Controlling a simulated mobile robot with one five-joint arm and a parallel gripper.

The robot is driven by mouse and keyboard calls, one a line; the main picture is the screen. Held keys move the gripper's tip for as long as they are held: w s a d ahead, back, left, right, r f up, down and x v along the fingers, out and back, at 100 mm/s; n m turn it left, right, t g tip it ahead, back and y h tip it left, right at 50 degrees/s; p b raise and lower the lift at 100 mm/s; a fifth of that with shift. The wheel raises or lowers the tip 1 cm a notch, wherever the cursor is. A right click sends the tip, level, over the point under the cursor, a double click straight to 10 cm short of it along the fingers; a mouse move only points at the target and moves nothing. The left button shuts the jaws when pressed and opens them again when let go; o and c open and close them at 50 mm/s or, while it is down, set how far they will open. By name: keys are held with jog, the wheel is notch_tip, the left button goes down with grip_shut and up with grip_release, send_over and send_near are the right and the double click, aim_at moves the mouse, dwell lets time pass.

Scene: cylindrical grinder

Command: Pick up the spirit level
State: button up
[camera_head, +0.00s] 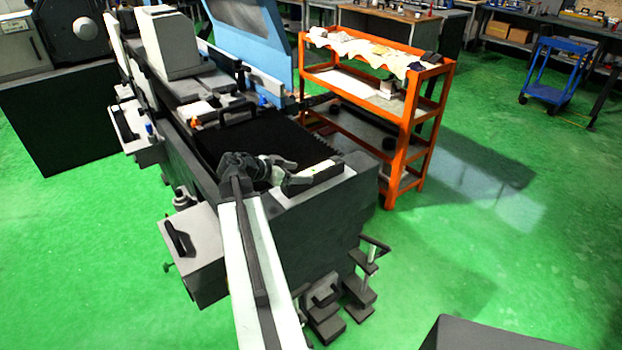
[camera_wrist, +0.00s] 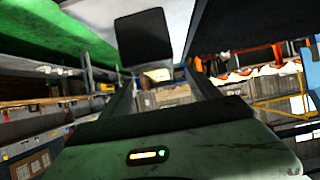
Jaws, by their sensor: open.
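What looks like the spirit level is a small grey bar (camera_head: 326,173) lying on the pale end ledge of the grinder in the head view. Its outline is partly merged with my gripper, so I cannot mark it off sharply. My gripper (camera_head: 297,172) is over the near end of the machine, close to this bar. In the wrist view my gripper (camera_wrist: 158,78) shows two dark fingers apart, with no object clearly held between them. I cannot pick out the spirit level with certainty in the wrist view.
The grinder's dark bed (camera_head: 258,138) extends behind my gripper, with a raised blue cover (camera_head: 262,40) beyond it. An orange shelf cart (camera_head: 408,120) stands to the right.

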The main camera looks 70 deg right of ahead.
aim_at(309, 173)
jog(key=b+x, duration=0.3)
jog(key=x, duration=0.4)
jog(key=shift+s+d, duration=0.2)
jog(key=shift+s, duration=0.1)
jog(key=shift+c, duration=0.3)
jog(key=shift+r, duration=0.1)
grip_shut()
